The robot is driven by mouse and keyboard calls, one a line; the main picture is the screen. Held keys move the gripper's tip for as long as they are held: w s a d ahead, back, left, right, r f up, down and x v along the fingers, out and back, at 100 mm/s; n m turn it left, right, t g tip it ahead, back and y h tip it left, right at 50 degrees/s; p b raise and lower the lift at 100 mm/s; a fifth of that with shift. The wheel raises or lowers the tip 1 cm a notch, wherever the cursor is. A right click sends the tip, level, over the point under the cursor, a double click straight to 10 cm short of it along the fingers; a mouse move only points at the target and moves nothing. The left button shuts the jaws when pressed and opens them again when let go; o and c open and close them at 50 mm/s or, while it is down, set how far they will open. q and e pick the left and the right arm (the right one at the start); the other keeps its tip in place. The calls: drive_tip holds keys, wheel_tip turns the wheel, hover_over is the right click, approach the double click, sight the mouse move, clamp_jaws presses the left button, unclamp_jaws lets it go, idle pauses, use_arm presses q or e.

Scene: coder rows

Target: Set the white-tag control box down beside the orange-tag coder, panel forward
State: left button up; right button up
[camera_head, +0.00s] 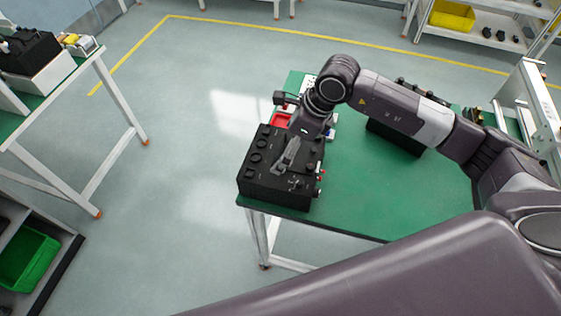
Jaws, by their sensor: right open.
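A black box with round knobs on top (262,182) sits upright at the near left corner of the green table (380,200). Small red and white parts show on its right side. My right gripper (286,160) is open, pointing down at the top of this box, and partly covers it; I cannot tell whether they touch. A second black box (398,137) stands farther right on the same table, partly hidden behind my right arm. No white or orange tag can be made out, so I cannot tell which box is which. My left gripper is not in view.
A red tray (281,120) and small parts lie behind the near box. The table's middle and right front are bare green. Another workbench (45,95) stands at the left, a green bin (27,262) below it, and a shelf with a yellow bin (452,16) at the back.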

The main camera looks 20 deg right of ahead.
drive_tip(key=shift+w+a+f, duration=0.15)
drive_tip(key=shift+a+f, duration=0.1)
drive_tip(key=shift+f, duration=0.1)
drive_tip(key=c, duration=1.8)
drive_tip(key=shift+w+r, duration=0.2)
drive_tip(key=shift+r, duration=0.05)
drive_tip(key=shift+c, duration=1.4)
